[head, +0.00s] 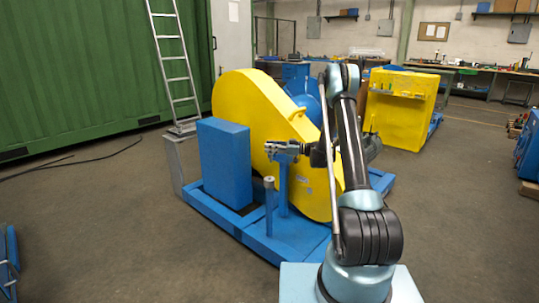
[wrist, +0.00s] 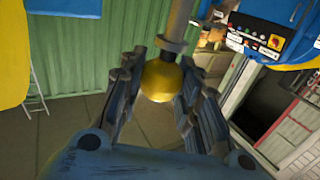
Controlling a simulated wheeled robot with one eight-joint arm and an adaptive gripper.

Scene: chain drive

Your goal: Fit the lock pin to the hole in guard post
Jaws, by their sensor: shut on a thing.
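In the wrist view, the lock pin shows as a round yellow knob (wrist: 162,80) with a grey collar and shaft (wrist: 178,20) running out of the top of the picture. My gripper (wrist: 158,88) has its fingers on both sides of the knob and is shut on it. In the head view, my gripper (head: 282,150) is in front of the yellow guard, by the top of a blue upright post (head: 283,190). A shorter post (head: 269,205) with a grey top stands to its left. I cannot make out the pin or a hole in the head view.
The large yellow guard (head: 245,110) stands on a blue base frame (head: 285,238), close behind my gripper. A blue box (head: 224,160) stands at its left. A ladder (head: 172,60) leans on the green wall. Floor is open in front and left.

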